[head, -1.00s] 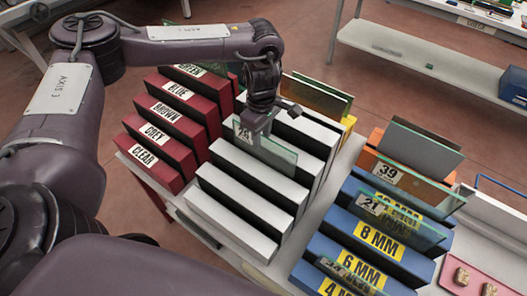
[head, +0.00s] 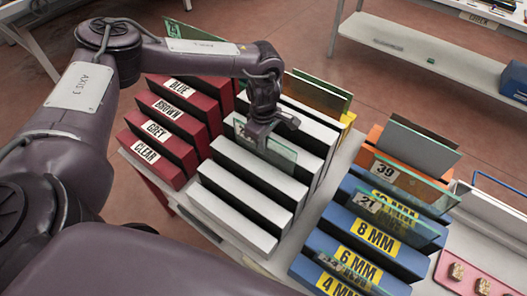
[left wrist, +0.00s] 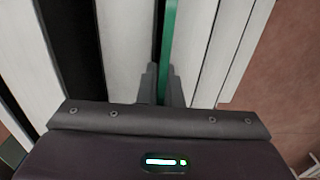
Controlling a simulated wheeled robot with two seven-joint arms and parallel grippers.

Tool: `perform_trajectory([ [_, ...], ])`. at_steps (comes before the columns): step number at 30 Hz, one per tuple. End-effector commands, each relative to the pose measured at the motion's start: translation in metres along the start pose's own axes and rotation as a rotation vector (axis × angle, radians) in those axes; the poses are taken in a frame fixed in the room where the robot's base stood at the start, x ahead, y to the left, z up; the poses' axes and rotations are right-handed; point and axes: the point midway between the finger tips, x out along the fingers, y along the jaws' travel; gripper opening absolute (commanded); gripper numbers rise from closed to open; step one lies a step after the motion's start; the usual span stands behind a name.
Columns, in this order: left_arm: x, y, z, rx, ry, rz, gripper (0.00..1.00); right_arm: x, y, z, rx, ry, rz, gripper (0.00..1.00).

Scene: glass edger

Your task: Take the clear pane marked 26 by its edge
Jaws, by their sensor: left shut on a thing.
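A clear, green-edged pane (head: 282,153) stands upright in a slot between the white dividers of the middle rack. The label near its left end is mostly covered by my gripper, and I cannot read the number fully. My left gripper (head: 260,135) reaches down from above and is shut on the pane's top edge. In the left wrist view, the pane's green edge (left wrist: 169,40) runs between the two fingers (left wrist: 161,84). The pane's lower part is hidden by the dividers. My right gripper is not in view.
Red blocks labelled by colour (head: 160,130) stand left of the white dividers (head: 240,185). Another pane (head: 315,92) stands behind. At right, blue blocks (head: 370,237) labelled by thickness hold panes, including one marked 21 (head: 405,220). A pink tray (head: 480,270) lies at far right.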

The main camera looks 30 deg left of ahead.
Motion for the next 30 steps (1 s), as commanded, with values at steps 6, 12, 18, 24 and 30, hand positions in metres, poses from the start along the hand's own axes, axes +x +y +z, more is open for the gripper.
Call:
perform_trajectory([
  [6,-0.002,0.001,0.0,0.0,-0.001,0.003,0.0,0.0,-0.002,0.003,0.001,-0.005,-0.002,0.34],
  [12,-0.004,0.001,0.0,0.0,-0.001,0.004,0.0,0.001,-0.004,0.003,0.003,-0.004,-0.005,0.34],
  [18,-0.019,0.002,0.0,0.0,-0.002,0.006,0.0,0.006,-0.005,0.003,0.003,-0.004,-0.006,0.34],
  [24,-0.05,0.002,0.0,0.0,-0.002,0.008,0.0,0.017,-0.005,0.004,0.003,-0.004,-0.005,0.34],
  [30,-0.088,0.002,0.0,0.0,-0.001,0.008,0.0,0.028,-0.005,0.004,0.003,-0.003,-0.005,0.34],
])
